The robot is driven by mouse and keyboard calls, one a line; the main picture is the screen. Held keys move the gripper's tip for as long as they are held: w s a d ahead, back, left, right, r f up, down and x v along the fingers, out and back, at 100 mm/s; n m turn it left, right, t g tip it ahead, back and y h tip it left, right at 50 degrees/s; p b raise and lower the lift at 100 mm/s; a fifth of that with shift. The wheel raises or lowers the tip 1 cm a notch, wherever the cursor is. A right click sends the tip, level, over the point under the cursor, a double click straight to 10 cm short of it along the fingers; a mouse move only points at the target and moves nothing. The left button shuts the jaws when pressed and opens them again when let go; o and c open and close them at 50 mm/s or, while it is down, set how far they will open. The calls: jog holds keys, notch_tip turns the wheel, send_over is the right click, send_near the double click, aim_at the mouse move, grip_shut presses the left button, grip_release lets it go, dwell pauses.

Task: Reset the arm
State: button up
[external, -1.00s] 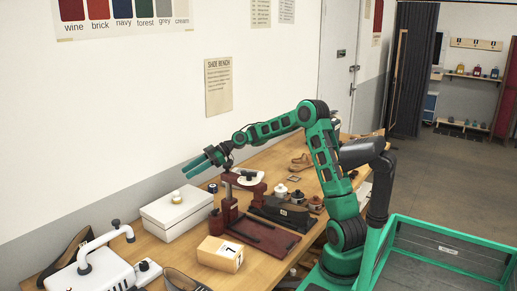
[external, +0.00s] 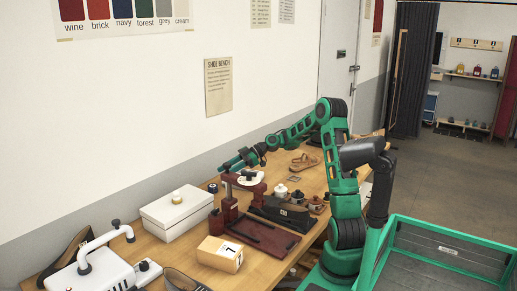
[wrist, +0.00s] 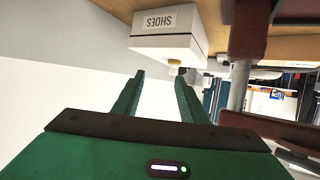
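My green arm (external: 341,150) rises from the base at the right and bends over the bench toward the left. My gripper (external: 224,167) is in the air, behind the dark red press stand and near its top. In the wrist view my gripper (wrist: 159,84) has its two green fingers spread apart with nothing between them. The white box (wrist: 168,47) labelled SHOES lies beyond the fingertips, upside down in that view. It also shows on the bench in the external view (external: 176,215), to the left of and below the gripper.
The wooden bench (external: 190,252) holds a dark red press stand (external: 262,236), a wooden block marked 7 (external: 220,254), several small pots (external: 297,197), a sandal (external: 304,162) and a white machine (external: 95,272). A green-framed cart (external: 447,247) stands right. Floor beyond is clear.

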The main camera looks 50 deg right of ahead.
jog(key=s+d+f+m+t+h, duration=0.1)
jog(key=s+d+f+m+t, duration=0.1)
jog(key=s+d, duration=1.4)
jog(key=shift+s+d+f+h, duration=0.35)
jog(key=shift+s+f, duration=0.2)
jog(key=shift+s, duration=1.3)
